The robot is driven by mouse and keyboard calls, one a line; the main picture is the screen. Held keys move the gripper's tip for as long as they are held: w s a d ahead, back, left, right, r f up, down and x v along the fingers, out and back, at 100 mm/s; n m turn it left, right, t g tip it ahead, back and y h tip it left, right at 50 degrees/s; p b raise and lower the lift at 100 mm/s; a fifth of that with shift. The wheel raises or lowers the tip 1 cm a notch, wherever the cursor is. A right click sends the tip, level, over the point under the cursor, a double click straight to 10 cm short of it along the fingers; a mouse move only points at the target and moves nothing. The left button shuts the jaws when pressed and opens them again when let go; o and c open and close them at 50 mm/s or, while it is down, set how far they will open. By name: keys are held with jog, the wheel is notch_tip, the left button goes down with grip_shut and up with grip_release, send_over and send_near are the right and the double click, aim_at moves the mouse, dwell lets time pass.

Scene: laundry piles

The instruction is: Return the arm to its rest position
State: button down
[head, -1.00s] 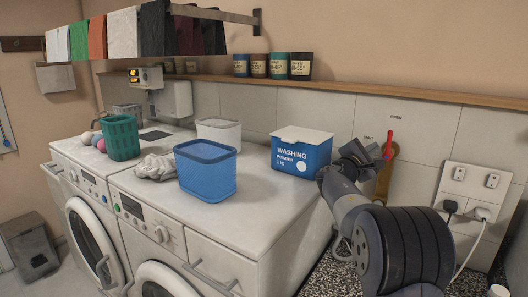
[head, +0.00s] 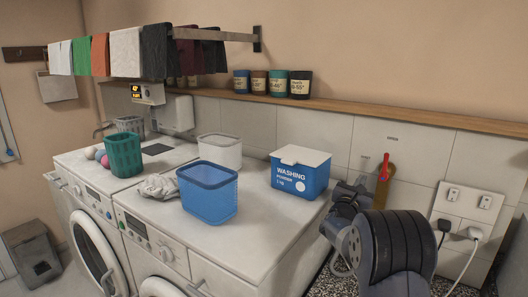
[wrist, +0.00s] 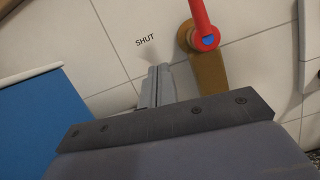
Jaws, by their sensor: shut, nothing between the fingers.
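My gripper (wrist: 157,86) is shut and empty in the wrist view, its fingers pointing at the tiled wall near the word "SHUT". In the head view my folded arm stands at the right, with the wrist end just right of the washing powder box. The fingertips are hard to make out there. A red valve handle (head: 385,167) on a brass-coloured fitting is on the wall behind the arm. The handle also shows in the wrist view (wrist: 200,20), right of my fingers and apart from them.
The blue-and-white washing powder box (head: 300,172) stands close left of my arm. A blue basket (head: 207,193), white basket (head: 219,151), green basket (head: 124,155) and grey cloth (head: 158,187) rest on the machines. Plugged cables (head: 459,235) hang at the right.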

jog(key=shift+m+b, duration=0.4)
jog(key=shift+b, duration=0.25)
